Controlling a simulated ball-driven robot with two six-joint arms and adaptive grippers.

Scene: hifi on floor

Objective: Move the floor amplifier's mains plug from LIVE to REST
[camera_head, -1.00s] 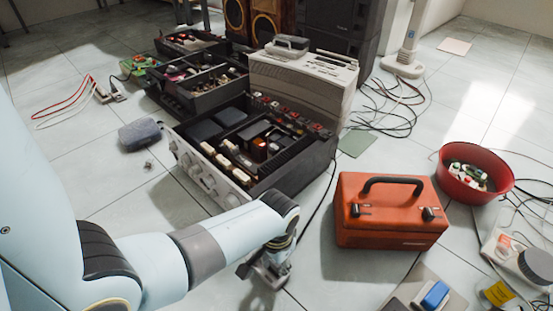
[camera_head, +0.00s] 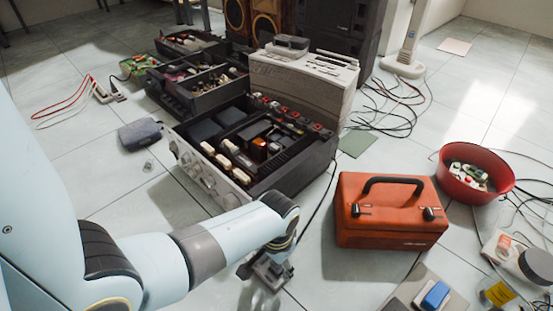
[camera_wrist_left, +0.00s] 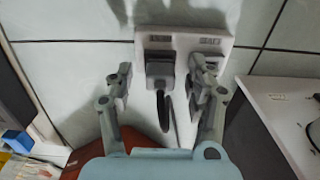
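A dark mains plug (camera_wrist_left: 160,68) with a dark cord sits in the left-hand position of a white socket block (camera_wrist_left: 185,36) in the left wrist view. The block has two small labels, too blurred to read surely. My left gripper (camera_wrist_left: 160,78) is open, with one finger on each side of the plug and a gap on both sides. The right finger partly covers the block's other position. In the head view my left gripper (camera_head: 268,270) is low over the floor, hiding the plug. The open amplifier (camera_head: 318,165) stands behind it. My right gripper is not in view.
An orange-red case (camera_head: 390,222) stands right of my left gripper. A dark cable (camera_head: 318,205) runs along the floor from the amplifier toward the gripper. A red bowl (camera_head: 480,185) and loose cables lie farther right.

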